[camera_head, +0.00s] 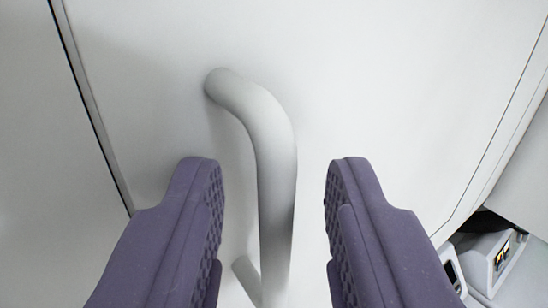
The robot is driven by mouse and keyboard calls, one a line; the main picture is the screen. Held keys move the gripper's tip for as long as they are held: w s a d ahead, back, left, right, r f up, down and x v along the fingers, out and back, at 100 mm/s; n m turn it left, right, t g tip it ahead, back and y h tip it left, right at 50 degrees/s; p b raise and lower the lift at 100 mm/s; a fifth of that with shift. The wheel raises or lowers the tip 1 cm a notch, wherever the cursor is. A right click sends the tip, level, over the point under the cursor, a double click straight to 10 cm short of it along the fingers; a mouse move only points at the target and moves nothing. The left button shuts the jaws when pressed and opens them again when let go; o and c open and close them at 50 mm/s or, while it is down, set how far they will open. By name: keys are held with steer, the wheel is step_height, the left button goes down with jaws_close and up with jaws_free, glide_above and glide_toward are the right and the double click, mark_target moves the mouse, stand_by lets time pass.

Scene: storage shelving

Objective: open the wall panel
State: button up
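A white wall panel (390,80) fills most of the view. A white tubular handle (272,160) stands out from it, curving out of the panel at its upper end and running down the picture. My gripper (275,190) has two purple padded fingers and is open. How deep the bar sits between the fingers is hard to tell.
A dark seam (90,100) runs down the left side, with another white surface (40,160) beyond it. At the lower right, past the panel's edge, are a white bin (487,262) and a dark gap.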

jaws_close()
stand_by(1.4)
